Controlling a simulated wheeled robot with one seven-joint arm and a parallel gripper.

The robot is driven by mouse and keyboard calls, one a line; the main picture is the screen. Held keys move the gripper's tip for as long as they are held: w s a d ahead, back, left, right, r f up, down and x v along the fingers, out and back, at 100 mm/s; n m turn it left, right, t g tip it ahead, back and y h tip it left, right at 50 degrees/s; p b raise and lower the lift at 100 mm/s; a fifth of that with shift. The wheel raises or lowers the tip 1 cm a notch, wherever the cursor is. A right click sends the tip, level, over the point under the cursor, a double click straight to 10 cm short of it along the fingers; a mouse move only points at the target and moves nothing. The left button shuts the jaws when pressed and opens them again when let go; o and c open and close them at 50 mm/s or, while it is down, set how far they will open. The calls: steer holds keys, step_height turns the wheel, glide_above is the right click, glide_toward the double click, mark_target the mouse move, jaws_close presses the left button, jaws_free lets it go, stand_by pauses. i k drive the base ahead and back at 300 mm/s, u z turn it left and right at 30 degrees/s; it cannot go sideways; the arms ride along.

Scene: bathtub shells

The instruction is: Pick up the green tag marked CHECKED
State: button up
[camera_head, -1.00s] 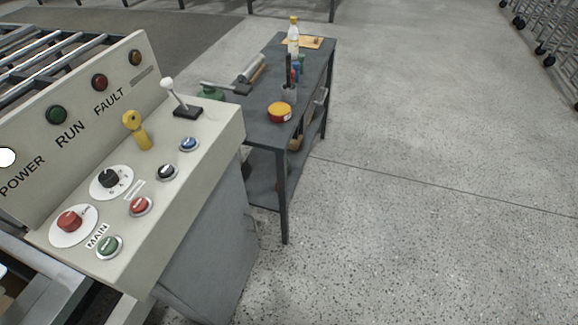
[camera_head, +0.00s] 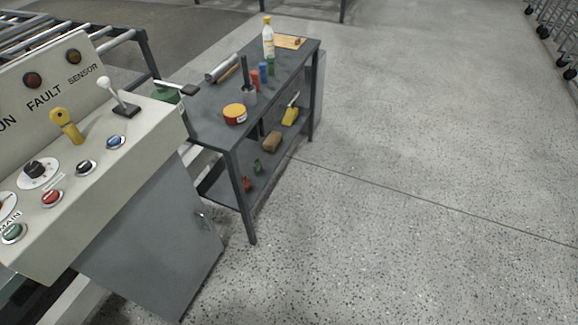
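No tag marked CHECKED can be made out in the head view. The dark grey workbench (camera_head: 205,118) stands in the middle left, beyond the control console. My gripper is not in view.
The control console (camera_head: 100,150) with knobs, buttons and a lever fills the left. Speckled floor (camera_head: 420,180) is open to the right. Wheeled racks (camera_head: 560,40) stand far right.

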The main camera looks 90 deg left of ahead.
mark_target(258, 167)
steer(key=u, duration=0.05)
steer(key=i, duration=2.3)
steer(key=u, duration=3.4)
steer(key=i, duration=1)
steer(key=z, duration=0.05)
